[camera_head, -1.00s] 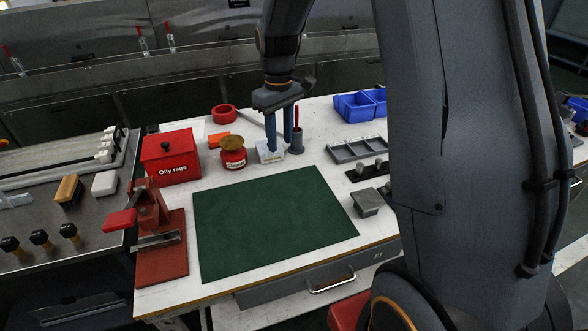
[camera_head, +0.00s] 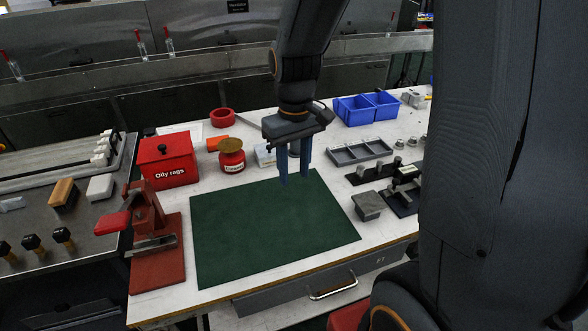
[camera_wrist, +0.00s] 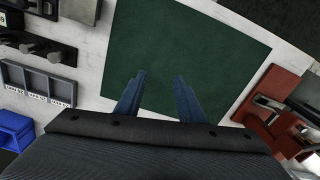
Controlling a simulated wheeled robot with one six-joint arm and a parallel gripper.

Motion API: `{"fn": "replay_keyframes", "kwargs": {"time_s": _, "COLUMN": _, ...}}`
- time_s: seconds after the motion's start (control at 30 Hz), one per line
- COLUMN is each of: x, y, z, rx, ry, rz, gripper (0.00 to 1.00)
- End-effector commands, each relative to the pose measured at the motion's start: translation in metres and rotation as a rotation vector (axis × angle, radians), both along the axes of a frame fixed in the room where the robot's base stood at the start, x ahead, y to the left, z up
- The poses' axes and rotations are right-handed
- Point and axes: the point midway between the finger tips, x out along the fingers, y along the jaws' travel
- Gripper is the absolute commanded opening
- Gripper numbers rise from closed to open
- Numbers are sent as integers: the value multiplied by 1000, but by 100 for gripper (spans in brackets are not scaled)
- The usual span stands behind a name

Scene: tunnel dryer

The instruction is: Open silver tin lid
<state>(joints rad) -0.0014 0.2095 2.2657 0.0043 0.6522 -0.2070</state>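My gripper (camera_head: 294,180) hangs over the far part of the green mat (camera_head: 260,235), fingers pointing down. In the wrist view the two blue fingers (camera_wrist: 160,78) stand apart with only the mat between them, so it is open and empty. I cannot surely identify a silver tin. Several small grey metal pieces (camera_head: 398,161) stand on the table to the right of my gripper, too small to tell whether any has a lid. A pale box (camera_head: 265,157) behind my gripper is partly hidden by it.
A red oily rags box (camera_head: 168,158), a red jar with a brown-gold top (camera_head: 231,155) and a red press (camera_head: 152,235) stand to the left. A grey divided tray (camera_head: 359,152), blue bins (camera_head: 367,107) and a grey block (camera_head: 369,205) are to the right. The mat is clear.

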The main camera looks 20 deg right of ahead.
Motion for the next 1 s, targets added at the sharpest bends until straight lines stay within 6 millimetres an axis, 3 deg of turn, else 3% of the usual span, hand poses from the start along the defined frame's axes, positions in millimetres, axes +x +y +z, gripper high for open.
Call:
{"fn": "replay_keyframes", "kwargs": {"time_s": 0.17, "x": -1, "y": 0, "z": 0, "rx": 0, "ry": 0, "rz": -1, "gripper": 35}}
{"fn": "replay_keyframes", "kwargs": {"time_s": 0.23, "x": -10, "y": 0, "z": 0, "rx": 0, "ry": 0, "rz": -15, "gripper": 35}}
{"fn": "replay_keyframes", "kwargs": {"time_s": 0.5, "x": -91, "y": 0, "z": -9, "rx": 3, "ry": -15, "rz": -169, "gripper": 35}}
{"fn": "replay_keyframes", "kwargs": {"time_s": 0.6, "x": -101, "y": 0, "z": -11, "rx": 1, "ry": -20, "rz": -208, "gripper": 35}}
{"fn": "replay_keyframes", "kwargs": {"time_s": 0.67, "x": -93, "y": 0, "z": -9, "rx": -7, "ry": -25, "rz": -235, "gripper": 35}}
{"fn": "replay_keyframes", "kwargs": {"time_s": 0.77, "x": -60, "y": -2, "z": -3, "rx": -32, "ry": -42, "rz": -305, "gripper": 35}}
{"fn": "replay_keyframes", "kwargs": {"time_s": 1.0, "x": 66, "y": 1, "z": 8, "rx": -107, "ry": -151, "rz": -584, "gripper": 35}}
